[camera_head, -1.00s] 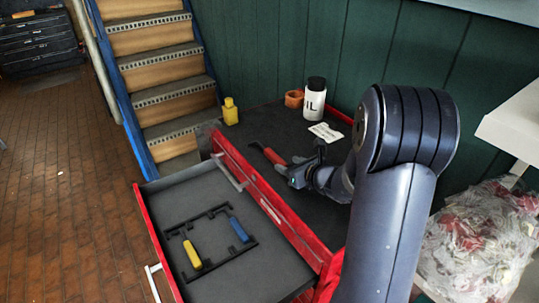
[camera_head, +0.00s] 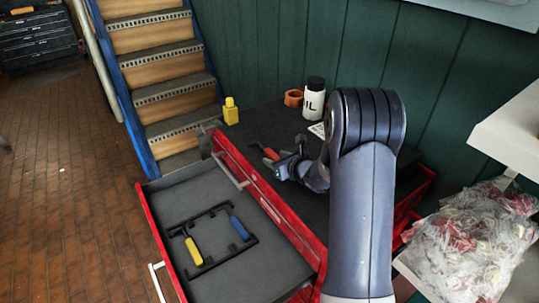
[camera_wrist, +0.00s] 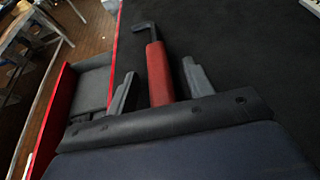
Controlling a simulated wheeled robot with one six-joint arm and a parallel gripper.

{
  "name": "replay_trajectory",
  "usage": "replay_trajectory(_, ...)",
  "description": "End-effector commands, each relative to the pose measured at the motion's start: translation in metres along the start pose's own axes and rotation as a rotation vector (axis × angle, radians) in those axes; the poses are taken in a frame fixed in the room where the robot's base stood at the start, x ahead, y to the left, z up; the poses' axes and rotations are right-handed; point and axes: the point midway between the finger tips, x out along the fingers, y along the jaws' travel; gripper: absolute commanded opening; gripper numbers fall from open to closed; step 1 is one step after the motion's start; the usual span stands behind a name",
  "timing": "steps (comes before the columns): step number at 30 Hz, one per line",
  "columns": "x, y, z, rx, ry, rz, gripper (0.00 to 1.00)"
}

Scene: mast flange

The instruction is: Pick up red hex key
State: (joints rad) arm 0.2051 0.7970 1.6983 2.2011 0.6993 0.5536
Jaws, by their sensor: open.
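The red hex key (camera_wrist: 158,75) lies on the dark top of the red tool cabinet (camera_head: 325,207). In the wrist view its red handle sits between the two fingers of my open gripper (camera_wrist: 157,85), apart from both, and its black bent tip points away from the gripper. The near end of the handle is hidden behind the gripper body. In the head view the hex key (camera_head: 269,153) shows only in part, just left of my gripper (camera_head: 281,166).
An open drawer (camera_head: 225,268) holds a black holder with a yellow-handled (camera_head: 194,252) and a blue-handled key (camera_head: 240,229). A yellow bottle (camera_head: 231,111), orange tape roll (camera_head: 293,98) and white bottle (camera_head: 314,100) stand at the back. A bag-filled shelf (camera_head: 470,240) is at right.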

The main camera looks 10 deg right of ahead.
Motion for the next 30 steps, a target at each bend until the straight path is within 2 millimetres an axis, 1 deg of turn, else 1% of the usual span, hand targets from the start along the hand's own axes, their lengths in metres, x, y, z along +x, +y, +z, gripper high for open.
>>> replay_trajectory(1,-0.0001,-0.0001,-0.0001,0.000,0.000,0.000,0.49)
replay_trajectory(2,-0.0001,-0.0001,-0.0002,0.000,0.000,0.000,0.47)
replay_trajectory(19,-0.0004,-0.0001,-0.0002,0.001,0.000,0.000,0.00)
replay_trajectory(26,-0.0006,-0.0002,0.0007,0.000,-0.001,0.000,0.00)
replay_trajectory(30,-0.0036,-0.0004,0.0087,0.000,-0.002,-0.001,0.00)
